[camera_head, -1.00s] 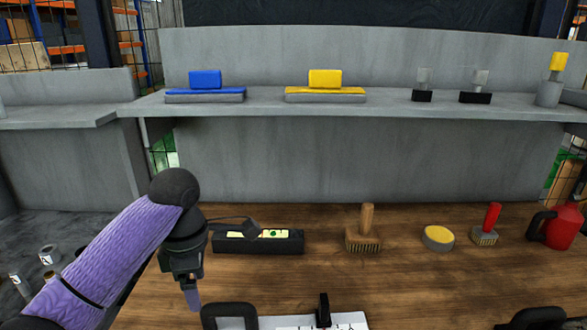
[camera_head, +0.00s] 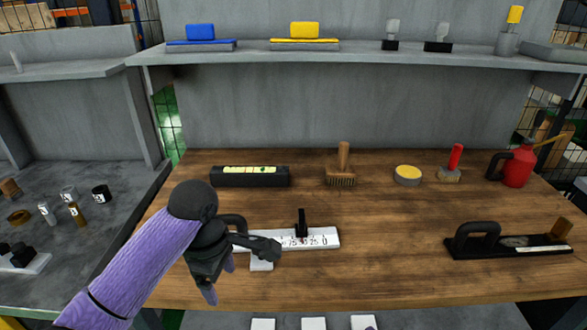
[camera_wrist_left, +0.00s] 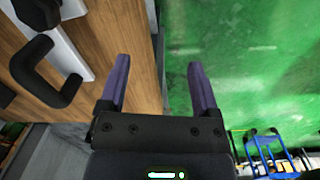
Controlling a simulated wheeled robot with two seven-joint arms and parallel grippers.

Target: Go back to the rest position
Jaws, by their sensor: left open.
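My left gripper (camera_head: 219,279) reaches in from the left on a purple arm, over the front left of the wooden table, pointing down. In the left wrist view its two purple fingers (camera_wrist_left: 158,68) are apart, with nothing between them. It is beside a white ruled gauge (camera_head: 330,238) with black handles, which it partly hides in the head view. In the left wrist view a black handle (camera_wrist_left: 68,95) on a white plate lies left of the fingers, apart from them. My right gripper is not in view.
The wooden table (camera_head: 390,275) holds a level (camera_head: 250,177), a brush (camera_head: 341,178), a yellow round tin (camera_head: 407,175), a red-handled brush (camera_head: 450,173), a red can (camera_head: 517,168) and a black handled tool (camera_head: 480,247). Green floor (camera_wrist_left: 255,60) shows beyond the table edge.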

